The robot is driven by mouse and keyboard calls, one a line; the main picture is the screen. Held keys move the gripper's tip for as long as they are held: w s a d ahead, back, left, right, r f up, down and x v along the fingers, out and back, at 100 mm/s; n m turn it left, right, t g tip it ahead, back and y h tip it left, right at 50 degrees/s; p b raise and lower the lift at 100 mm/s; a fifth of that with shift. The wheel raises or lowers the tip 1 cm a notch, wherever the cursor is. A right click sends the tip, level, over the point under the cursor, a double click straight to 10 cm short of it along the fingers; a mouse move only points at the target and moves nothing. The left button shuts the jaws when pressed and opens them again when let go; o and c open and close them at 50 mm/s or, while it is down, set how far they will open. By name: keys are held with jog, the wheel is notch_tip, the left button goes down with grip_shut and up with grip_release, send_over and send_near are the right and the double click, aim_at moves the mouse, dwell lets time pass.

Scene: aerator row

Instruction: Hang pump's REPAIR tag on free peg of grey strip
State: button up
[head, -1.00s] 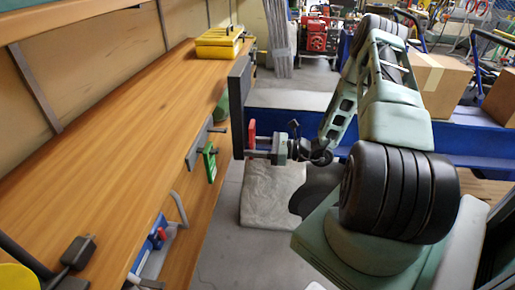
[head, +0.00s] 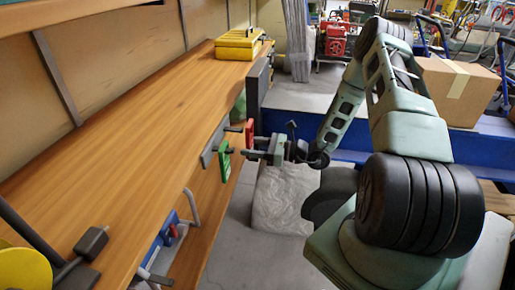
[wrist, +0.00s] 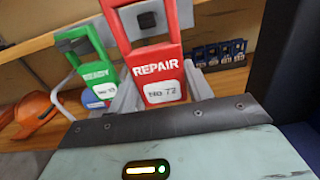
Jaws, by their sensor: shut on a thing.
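The red REPAIR tag (wrist: 160,70) is upright between the grey fingers of my gripper (wrist: 162,92), which is shut on its lower part. In the head view the tag (head: 249,133) is at the tips of my gripper (head: 255,152), beside the grey strip (head: 213,143) on the bench edge. The free peg's dark end (wrist: 147,20) shows within the tag's upper opening. I cannot tell whether it passes through. A green READY tag (wrist: 98,75) hangs on the neighbouring peg, to the left in the wrist view; it also shows in the head view (head: 224,161).
The wooden bench (head: 130,125) runs along the left, with a yellow case (head: 240,44) at its far end. A dark upright panel (head: 257,88) stands close behind my gripper. Blue and red items (head: 165,232) sit below the bench edge.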

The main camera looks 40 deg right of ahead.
jog(key=shift+w+a+f+b, duration=0.2)
jog(key=shift+w+a+f, duration=0.15)
jog(key=shift+w+a, duration=0.35)
jog(key=shift+w+a+f+b, duration=0.25)
jog(key=shift+w+a, duration=0.2)
jog(key=shift+w, duration=0.3)
jog(key=shift+f, duration=0.1)
jog(key=o, duration=1)
jog(key=shift+c, duration=0.5)
jog(key=p+v, duration=0.2)
jog(key=v, duration=0.7)
dwell(0.5)
